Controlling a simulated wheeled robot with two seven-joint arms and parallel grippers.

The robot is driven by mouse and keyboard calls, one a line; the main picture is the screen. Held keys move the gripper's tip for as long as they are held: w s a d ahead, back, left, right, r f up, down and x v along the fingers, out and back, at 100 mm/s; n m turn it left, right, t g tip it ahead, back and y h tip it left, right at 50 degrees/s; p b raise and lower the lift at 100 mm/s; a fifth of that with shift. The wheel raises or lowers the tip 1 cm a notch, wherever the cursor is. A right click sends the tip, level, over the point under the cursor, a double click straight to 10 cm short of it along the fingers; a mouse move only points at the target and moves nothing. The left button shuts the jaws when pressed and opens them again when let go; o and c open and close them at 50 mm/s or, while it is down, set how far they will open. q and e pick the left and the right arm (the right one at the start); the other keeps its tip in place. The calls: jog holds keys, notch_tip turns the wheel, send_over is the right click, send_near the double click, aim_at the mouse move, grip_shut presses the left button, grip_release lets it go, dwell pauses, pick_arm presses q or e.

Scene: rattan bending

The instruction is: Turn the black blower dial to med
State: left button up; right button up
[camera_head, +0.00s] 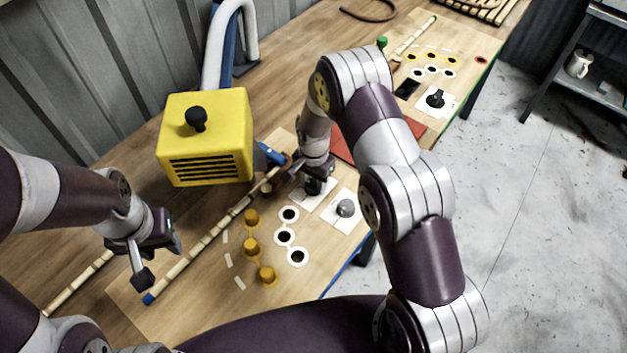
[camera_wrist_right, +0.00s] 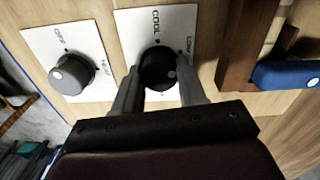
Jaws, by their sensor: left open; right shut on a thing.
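The black blower dial (camera_wrist_right: 158,68) sits on a white plate (camera_wrist_right: 130,28) in the right wrist view, with the words COOL and LOW readable; no MED label is readable. My right gripper (camera_wrist_right: 160,92) is shut on the dial, one finger on each side. In the head view my right gripper (camera_head: 312,178) is over the same dial (camera_head: 314,187), which it partly hides. My left gripper (camera_head: 160,261) is open and empty, above the near left of the bench by the bamboo pole.
A grey dial (camera_wrist_right: 72,75) on its own plate is beside the black one. A blue-handled part (camera_wrist_right: 285,74) is on the other side.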

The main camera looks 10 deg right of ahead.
aim_at(314, 182)
jog(key=m+b, duration=0.1)
jog(key=m, duration=0.3)
jog(key=m+b, duration=0.1)
jog(key=m, duration=0.4)
jog(key=shift+m, duration=0.4)
jog(key=shift+r, duration=0.1)
dwell(0.3)
jog(key=o, duration=1.1)
jog(key=shift+c, duration=0.2)
notch_tip(314, 182, up, 13)
jog(key=b, duration=0.2)
jog(key=shift+f, duration=0.2)
